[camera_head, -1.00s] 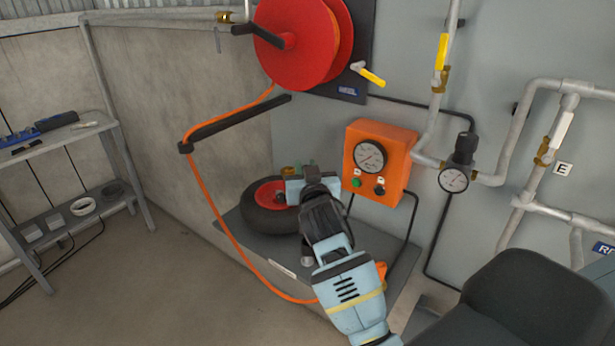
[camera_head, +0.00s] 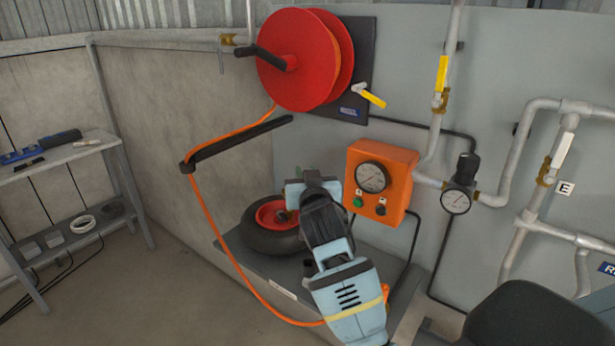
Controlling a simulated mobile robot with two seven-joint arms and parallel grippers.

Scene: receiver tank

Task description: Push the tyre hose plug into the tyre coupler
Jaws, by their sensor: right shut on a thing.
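My right gripper (camera_head: 306,188) is in front of the tyre, by its right side, pointing away from me. It is shut; its own body hides what is between the fingers, most likely the tyre hose plug. The tyre (camera_head: 262,240), black with a red rim (camera_head: 268,213), lies on a grey platform. A small brass-coloured fitting (camera_head: 291,216) shows by the rim, close to the gripper; I cannot tell whether it is the tyre coupler. The orange hose (camera_head: 208,233) hangs from the reel arm, loops low and passes behind my right arm. My left gripper is out of view.
A red hose reel (camera_head: 300,62) with a black guide arm (camera_head: 240,142) is on the wall. An orange gauge box (camera_head: 382,182) stands just right of the gripper. Pipes and a regulator gauge (camera_head: 456,201) are further right. A shelf (camera_head: 62,160) stands left, with clear floor between.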

